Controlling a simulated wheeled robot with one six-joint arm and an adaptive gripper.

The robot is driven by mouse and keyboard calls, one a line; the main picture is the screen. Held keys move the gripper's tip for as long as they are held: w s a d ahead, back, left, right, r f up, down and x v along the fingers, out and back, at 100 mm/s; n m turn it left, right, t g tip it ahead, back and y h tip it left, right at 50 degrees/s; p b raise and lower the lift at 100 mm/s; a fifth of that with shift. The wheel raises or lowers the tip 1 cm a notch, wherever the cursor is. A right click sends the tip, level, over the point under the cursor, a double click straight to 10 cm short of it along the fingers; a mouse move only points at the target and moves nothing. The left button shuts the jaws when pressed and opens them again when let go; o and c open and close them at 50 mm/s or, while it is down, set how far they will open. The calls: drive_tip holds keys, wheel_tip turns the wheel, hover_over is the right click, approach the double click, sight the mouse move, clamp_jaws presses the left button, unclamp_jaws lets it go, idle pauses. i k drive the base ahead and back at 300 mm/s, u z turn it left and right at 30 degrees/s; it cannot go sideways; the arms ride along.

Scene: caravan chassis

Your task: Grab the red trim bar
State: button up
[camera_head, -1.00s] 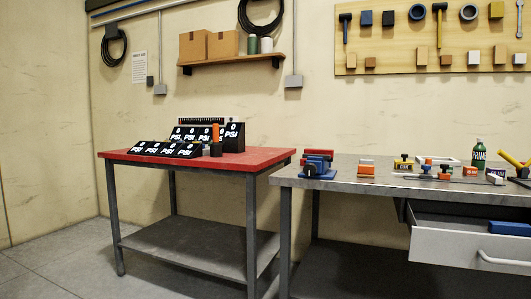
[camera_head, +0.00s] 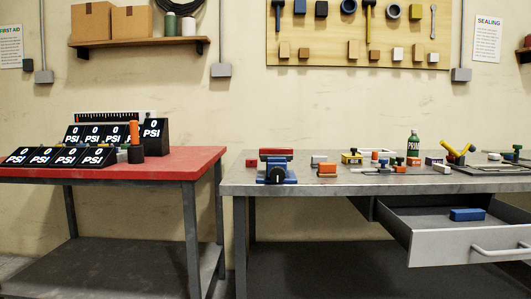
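No red trim bar can be picked out with certainty. A red bar-shaped piece (camera_head: 277,151) lies across the top of the blue vise (camera_head: 277,171) at the left end of the grey workbench; I cannot tell whether it is a separate bar or part of the vise. A small red block (camera_head: 252,162) sits on the bench just left of the vise. My gripper is not in view.
The grey workbench (camera_head: 330,185) holds several small coloured parts, a green bottle (camera_head: 413,145) and a yellow tool (camera_head: 457,150). Its drawer (camera_head: 450,245) is open and sticks out, with a blue block (camera_head: 467,214) inside. A red-topped table (camera_head: 185,165) with PSI displays stands left, a narrow gap between.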

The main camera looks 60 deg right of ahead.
sight(261, 150)
drive_tip(key=z, duration=0.5)
drive_tip(key=i, duration=0.75)
drive_tip(key=z, duration=0.8)
